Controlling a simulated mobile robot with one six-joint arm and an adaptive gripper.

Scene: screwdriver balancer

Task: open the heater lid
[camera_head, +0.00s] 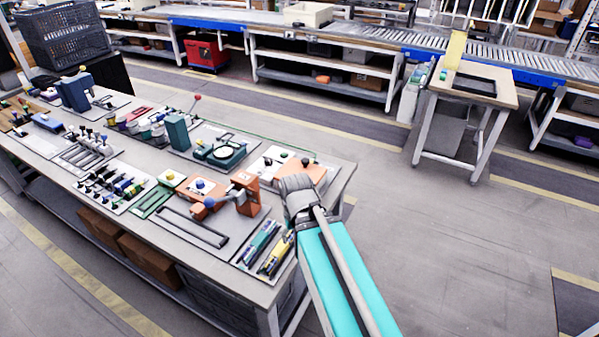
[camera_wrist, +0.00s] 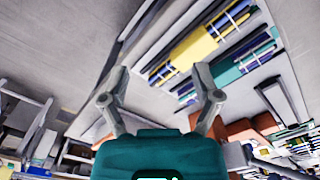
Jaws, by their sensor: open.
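An orange box-like unit (camera_head: 308,174) with a small black knob sits at the right end of the workbench, partly hidden by my arm. It may be the heater, but its lid cannot be told apart clearly. My gripper (camera_wrist: 160,68) is open and empty in the wrist view, with its two fingers spread apart. In the head view my arm reaches in from the lower right and ends over the bench's right edge, beside the orange unit. The fingertips are not clear there.
A tray of yellow and teal tools (camera_head: 265,248) lies at the bench's front right corner; yellow (camera_wrist: 195,48) and teal pieces show in the wrist view. An orange press-like fixture (camera_head: 245,193) stands left of my arm. Open floor (camera_head: 430,240) lies to the right.

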